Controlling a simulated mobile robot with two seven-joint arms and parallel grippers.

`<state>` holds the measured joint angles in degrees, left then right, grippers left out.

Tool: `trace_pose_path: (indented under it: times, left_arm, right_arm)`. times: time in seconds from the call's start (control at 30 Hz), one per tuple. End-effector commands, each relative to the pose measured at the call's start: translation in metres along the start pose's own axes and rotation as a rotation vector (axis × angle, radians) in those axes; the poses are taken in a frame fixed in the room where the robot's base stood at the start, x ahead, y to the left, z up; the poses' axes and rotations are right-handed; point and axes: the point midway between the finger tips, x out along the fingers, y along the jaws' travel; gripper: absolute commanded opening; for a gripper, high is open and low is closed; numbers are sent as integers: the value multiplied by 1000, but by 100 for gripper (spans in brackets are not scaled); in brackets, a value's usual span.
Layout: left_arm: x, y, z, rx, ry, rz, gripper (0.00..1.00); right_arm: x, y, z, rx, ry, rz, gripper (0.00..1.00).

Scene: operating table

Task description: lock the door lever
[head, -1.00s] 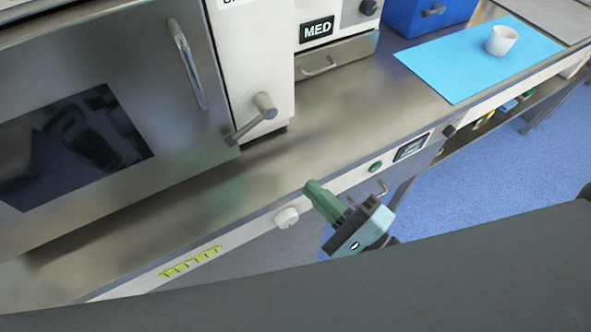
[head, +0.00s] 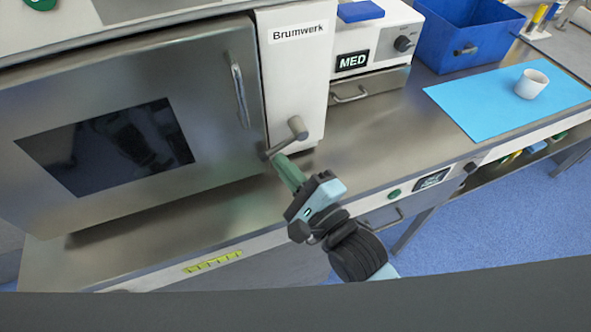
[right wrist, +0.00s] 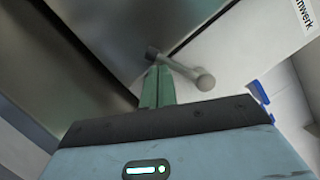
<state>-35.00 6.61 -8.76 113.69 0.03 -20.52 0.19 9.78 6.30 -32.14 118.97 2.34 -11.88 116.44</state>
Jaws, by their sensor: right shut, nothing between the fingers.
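The door lever (head: 282,141) is a grey metal bar with a round knob at its upper right end. It slants down to the left on the white panel beside the metal door (head: 215,105), which looks closed. My right gripper (head: 280,160) is shut and empty, its green fingertips just below the lever's lower left end. In the right wrist view the fingertips (right wrist: 157,72) are right at the lever (right wrist: 180,67); I cannot tell if they touch it. My left gripper is not in view.
A steel counter (head: 360,155) runs below the door. A MED box (head: 375,45) with a drawer stands right of the panel. Farther right are a blue bin (head: 465,40), a light blue mat (head: 480,118) and a white cup (head: 531,84).

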Motion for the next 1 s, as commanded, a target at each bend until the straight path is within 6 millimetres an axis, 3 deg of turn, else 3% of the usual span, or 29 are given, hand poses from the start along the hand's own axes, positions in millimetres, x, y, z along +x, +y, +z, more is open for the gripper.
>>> trace_pose_path:
  times: [0.3, 0.7, 1.0]
  left_arm:
    - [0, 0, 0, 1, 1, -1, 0]
    - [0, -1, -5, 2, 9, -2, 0]
    - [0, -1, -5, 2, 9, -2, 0]
  right_arm:
    - [0, 0, 0, 10, 0, -2, 0]
    - [3, -7, 11, 235, 1, -73, 0]
    - [4, -7, 12, 259, 1, -80, 0]
